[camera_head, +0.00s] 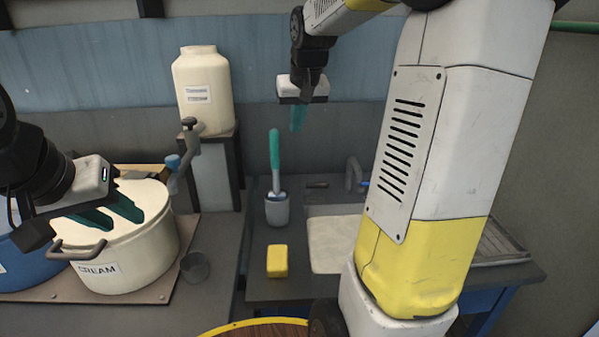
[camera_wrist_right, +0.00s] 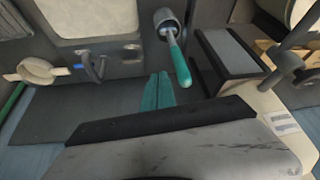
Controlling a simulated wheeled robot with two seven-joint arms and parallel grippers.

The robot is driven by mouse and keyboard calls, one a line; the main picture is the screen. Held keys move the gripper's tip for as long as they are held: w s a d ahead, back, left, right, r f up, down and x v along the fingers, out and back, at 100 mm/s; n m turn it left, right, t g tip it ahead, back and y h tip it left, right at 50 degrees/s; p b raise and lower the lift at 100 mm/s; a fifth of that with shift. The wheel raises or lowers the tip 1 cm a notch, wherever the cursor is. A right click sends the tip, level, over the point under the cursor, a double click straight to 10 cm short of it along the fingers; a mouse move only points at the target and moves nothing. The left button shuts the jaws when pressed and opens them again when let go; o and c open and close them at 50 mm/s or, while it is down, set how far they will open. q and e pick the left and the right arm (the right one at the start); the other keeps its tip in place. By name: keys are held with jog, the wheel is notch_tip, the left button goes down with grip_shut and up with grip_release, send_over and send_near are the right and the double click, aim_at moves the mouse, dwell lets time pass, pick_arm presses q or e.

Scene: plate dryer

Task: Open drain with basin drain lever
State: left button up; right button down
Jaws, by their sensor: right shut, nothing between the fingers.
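The basin (camera_head: 328,235) is pale and set in the dark counter; my right arm hides its right part. It also shows at the top of the right wrist view (camera_wrist_right: 85,18). A grey faucet (camera_head: 351,174) stands behind it. A small dark fitting (camera_head: 317,184) lies left of the faucet and may be the drain lever; I cannot tell. It shows near the basin edge in the wrist view (camera_wrist_right: 131,47). My right gripper (camera_head: 298,118) is shut and empty, above and behind the counter. My left gripper (camera_head: 122,212) is open and empty over the cream pot.
A brush with a teal handle (camera_head: 274,150) stands in a grey cup (camera_head: 277,210). A yellow sponge (camera_head: 277,261) lies on the counter. The cream pot (camera_head: 110,255) and a white canister (camera_head: 203,92) are at left. A draining tray (camera_head: 495,245) is at right.

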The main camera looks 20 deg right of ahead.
jog(key=w+d+f+m, duration=0.1)
jog(key=w+d+f, duration=0.3)
jog(key=w, duration=0.3)
jog(key=w+d+f, duration=0.4)
jog(key=w, duration=0.2)
jog(key=m+g+h, duration=0.1)
send_over(315, 187)
jog(key=w+d, duration=0.3)
notch_tip(315, 187, down, 12)
jog(key=shift+s+r, duration=0.1)
jog(key=shift+s, duration=0.05)
jog(key=x, duration=0.9)
jog(key=shift+f, duration=0.35)
jog(key=shift+s+f, duration=0.15)
jog(key=shift+f, duration=0.1)
jog(key=shift+s+a+f, duration=0.15)
jog(key=shift+s+a, duration=0.05)
jog(key=shift+s, duration=0.65)
jog(key=shift+s+a+f, duration=0.15)
jog(key=shift+s+a, duration=0.1)
jog(key=shift+s, duration=0.6)
